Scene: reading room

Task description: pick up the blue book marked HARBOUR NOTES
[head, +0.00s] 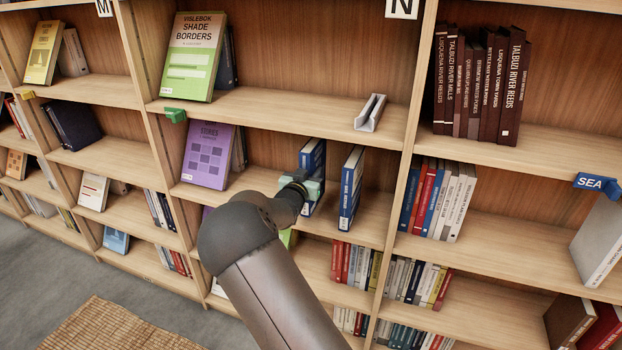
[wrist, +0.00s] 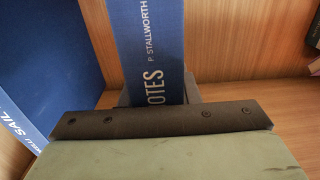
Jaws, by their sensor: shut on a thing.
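A blue book (wrist: 150,45) fills the top middle of the wrist view. Its spine reads "OTES" and "P. STALLWORTH"; the rest of the title is hidden by my gripper (wrist: 155,98). In the head view this blue book (head: 312,158) stands upright on the middle shelf, with my gripper (head: 309,188) at its lower spine. My gripper is shut on it. A second blue book (head: 350,190) stands just to its right in the head view, apart from it. It shows at the left of the wrist view (wrist: 22,125), its spine partly reading "SAIL".
A purple book (head: 208,155) faces out to the left on the same shelf (head: 262,182). A wooden upright (head: 402,150) closes the bay on the right. A grey holder (head: 371,112) lies on the shelf above. Rows of books fill the shelves below.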

